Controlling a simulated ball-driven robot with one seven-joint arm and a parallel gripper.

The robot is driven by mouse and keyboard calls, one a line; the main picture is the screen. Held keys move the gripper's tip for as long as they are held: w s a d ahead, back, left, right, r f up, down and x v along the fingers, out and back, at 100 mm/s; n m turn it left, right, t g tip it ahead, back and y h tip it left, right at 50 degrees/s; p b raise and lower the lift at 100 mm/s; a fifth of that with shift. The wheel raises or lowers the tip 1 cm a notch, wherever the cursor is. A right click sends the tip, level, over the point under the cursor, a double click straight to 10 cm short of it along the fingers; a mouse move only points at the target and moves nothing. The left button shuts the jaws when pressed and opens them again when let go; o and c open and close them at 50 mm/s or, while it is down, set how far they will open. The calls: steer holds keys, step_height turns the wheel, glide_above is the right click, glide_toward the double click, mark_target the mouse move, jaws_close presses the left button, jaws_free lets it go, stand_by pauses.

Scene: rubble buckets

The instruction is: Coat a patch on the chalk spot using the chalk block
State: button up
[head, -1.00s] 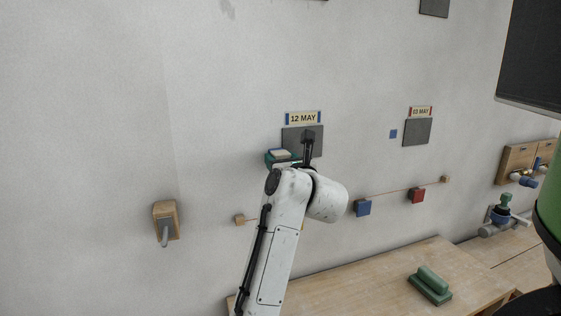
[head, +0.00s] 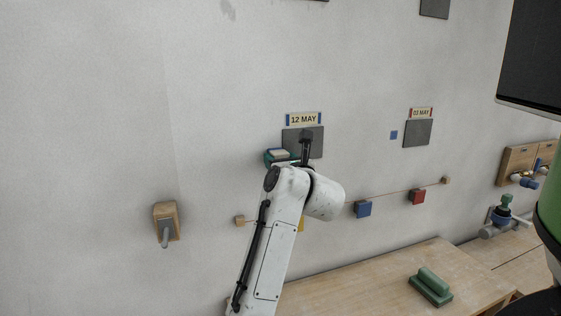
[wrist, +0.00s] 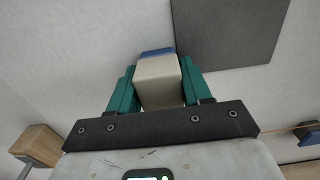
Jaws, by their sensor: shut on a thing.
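My gripper (wrist: 154,90) has teal fingers and is shut on a cream block, which I take as the chalk block (wrist: 160,80). In the head view the block (head: 278,154) is at the wall, left of a dark grey panel (head: 316,146) under the "12 MAY" label. A blue patch (wrist: 157,52) shows at the block's far end, and the panel (wrist: 235,30) is to its right. I cannot tell whether the block touches the wall, or which mark is the chalk spot. The block's far face is hidden.
A second grey panel (head: 417,132) with a small blue square (head: 393,134) beside it is to the right. A string line with blue (head: 363,209) and red blocks (head: 417,197) runs below. A wooden bench (head: 380,275) holds a green float (head: 430,286). A wooden fixture (head: 165,222) is left.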

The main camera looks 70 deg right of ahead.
steer(key=shift+a, duration=0.1)
steer(key=shift+w+a+b, duration=0.35)
steer(key=shift+w+a, duration=0.35)
steer(key=shift+w, duration=0.25)
steer(key=shift+w+a+b, duration=0.3)
steer(key=shift+w+a, duration=0.4)
steer(key=shift+w, duration=0.25)
steer(key=shift+a, duration=0.1)
steer(key=shift+s+a, duration=0.1)
steer(key=shift+a, duration=0.05)
steer(key=shift+s+a, duration=0.25)
steer(key=shift+s, duration=0.1)
steer(key=shift+s+d, duration=0.1)
steer(key=shift+s, duration=0.05)
